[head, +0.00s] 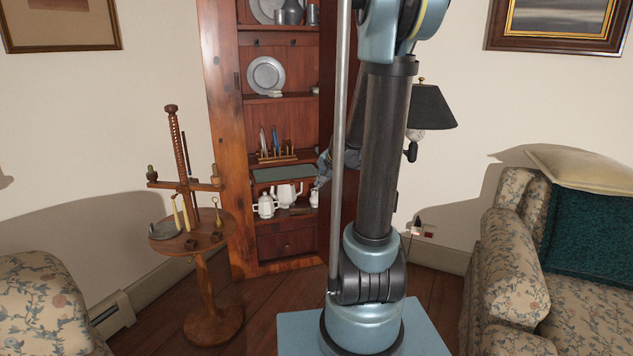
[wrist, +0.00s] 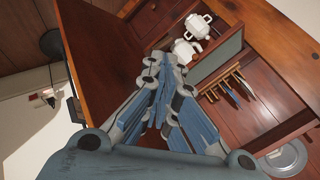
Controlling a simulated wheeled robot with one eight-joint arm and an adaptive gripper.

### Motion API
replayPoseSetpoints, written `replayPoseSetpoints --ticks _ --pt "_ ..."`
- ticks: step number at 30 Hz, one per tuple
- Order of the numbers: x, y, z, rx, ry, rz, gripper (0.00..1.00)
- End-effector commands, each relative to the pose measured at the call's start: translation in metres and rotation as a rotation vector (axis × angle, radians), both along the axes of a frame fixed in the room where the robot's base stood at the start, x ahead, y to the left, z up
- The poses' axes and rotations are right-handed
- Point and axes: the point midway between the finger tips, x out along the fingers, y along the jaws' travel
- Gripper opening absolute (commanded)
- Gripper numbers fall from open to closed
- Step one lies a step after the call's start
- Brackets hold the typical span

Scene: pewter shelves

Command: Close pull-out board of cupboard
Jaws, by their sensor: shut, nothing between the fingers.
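The wooden cupboard (head: 229,190) stands in the corner behind my arm. Its pull-out board (head: 283,173) shows a grey-green top at mid height, below the shelf with the rack, and appears to stick out. In the wrist view the board (wrist: 217,58) runs diagonally, right of my fingers. My gripper (head: 324,166) is beside the board's right end in the head view. In the wrist view my gripper (wrist: 168,78) is shut and empty, with its fingertips close to the board's near end. I cannot tell whether they touch it.
White teapots (head: 286,194) stand below the board. A rack (head: 277,155) and a pewter plate (head: 266,76) are on shelves above. An open wooden door panel (wrist: 105,50) is left of my fingers in the wrist view. A candle stand (head: 200,260) and a sofa (head: 515,270) flank the cupboard.

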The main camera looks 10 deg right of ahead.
Motion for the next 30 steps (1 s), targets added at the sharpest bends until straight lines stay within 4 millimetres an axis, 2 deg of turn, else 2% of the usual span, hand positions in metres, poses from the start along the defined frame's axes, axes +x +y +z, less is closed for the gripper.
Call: replayPoseSetpoints --ticks 1,6,18,24,30 --pt "0.014 -0.003 -0.003 0.023 -0.013 -0.026 0.0" --pt "0.057 -0.009 -0.012 0.111 -0.061 -0.115 0.0" --pt "0.144 -0.033 -0.047 0.33 -0.17 -0.32 0.0" --pt "0.172 -0.043 -0.065 0.422 -0.211 -0.398 0.0" --pt "0.183 -0.048 -0.074 0.462 -0.229 -0.432 0.0"
